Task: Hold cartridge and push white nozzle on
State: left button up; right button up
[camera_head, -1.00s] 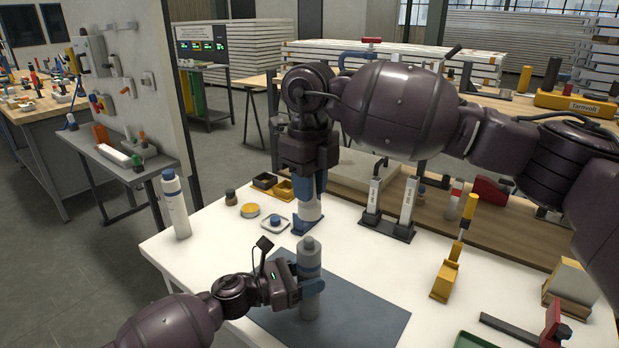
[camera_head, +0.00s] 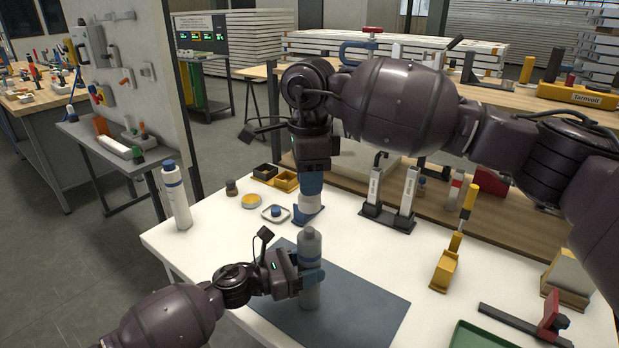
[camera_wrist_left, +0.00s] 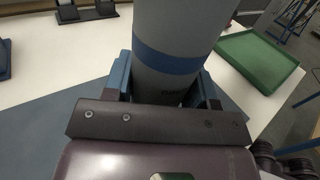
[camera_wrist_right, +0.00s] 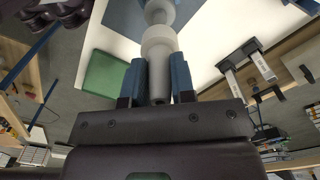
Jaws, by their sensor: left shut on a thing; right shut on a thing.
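My left gripper (camera_head: 311,277) is shut around the grey cartridge (camera_head: 310,245), which stands upright above the dark mat. In the left wrist view the cartridge (camera_wrist_left: 172,28) shows a dark blue band between the jaws. My right gripper (camera_head: 312,183) points down behind and above the cartridge's top. In the right wrist view my right gripper (camera_wrist_right: 158,83) is shut on the white nozzle (camera_wrist_right: 158,45). A grey end beyond the nozzle lies in line with it; I cannot tell whether nozzle and cartridge touch.
The dark mat (camera_head: 365,303) lies on the white table. A white bottle (camera_head: 177,200) stands at its left corner. A small dish (camera_head: 275,212), a twin-post stand (camera_head: 388,213), a yellow tool stand (camera_head: 447,265) and a green tray (camera_head: 480,336) surround the work spot.

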aim_at(310, 199)
jog(key=shift+f, duration=0.2)
jog(key=shift+f, duration=1.9)
jog(key=shift+f, duration=1.5)
jog(key=o, duration=1)
notch_tip(310, 199, up, 12)
dwell(0.4)
pick_arm(q)
jog(key=o, duration=1.3)
